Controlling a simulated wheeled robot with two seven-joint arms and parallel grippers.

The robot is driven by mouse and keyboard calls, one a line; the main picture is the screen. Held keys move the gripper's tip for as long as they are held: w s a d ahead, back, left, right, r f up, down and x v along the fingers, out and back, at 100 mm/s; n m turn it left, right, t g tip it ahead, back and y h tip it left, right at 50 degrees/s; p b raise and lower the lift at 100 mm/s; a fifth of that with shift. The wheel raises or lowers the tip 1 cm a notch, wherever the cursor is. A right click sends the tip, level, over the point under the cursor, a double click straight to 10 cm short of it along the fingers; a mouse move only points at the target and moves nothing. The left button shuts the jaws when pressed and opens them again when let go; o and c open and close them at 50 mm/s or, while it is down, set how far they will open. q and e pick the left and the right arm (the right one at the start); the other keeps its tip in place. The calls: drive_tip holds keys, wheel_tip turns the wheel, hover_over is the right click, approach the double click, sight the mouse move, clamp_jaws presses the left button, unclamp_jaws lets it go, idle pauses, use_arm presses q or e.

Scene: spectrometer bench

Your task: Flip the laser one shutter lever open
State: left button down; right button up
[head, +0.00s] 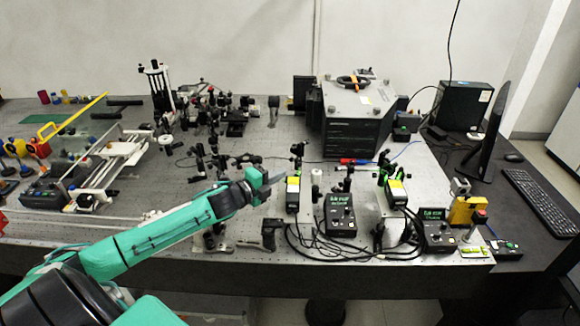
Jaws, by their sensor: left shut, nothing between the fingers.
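My left arm reaches in from the lower left, and my left gripper (272,181) is shut and empty. Its fingertips point right, just left of a black laser head with a yellow label (293,190); I cannot tell whether they touch it. A second laser head with a yellow label (397,190) stands farther right. Each has a control box beside it, the left box (340,214) and the right box (436,230), with green displays too small to read. I cannot tell which laser is number one. The shutter lever is too small to make out. My right gripper is not in view.
Optical mounts (215,110) crowd the bench behind the gripper. A large grey instrument (358,115) stands at the back. Black cables (330,250) loop along the front edge. A yellow box (465,208), monitor (495,112) and keyboard (540,202) are at the right.

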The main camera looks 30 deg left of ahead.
sight(298, 165)
use_arm(q)
drive_tip(key=p+x, duration=0.1)
drive_tip(key=x, duration=0.2)
drive_tip(key=shift+w+r, duration=0.1)
drive_tip(key=shift+r, duration=0.1)
drive_tip(key=shift+p+x, duration=0.55)
drive_tip(key=shift+x, duration=0.35)
drive_tip(key=shift+f, duration=0.2)
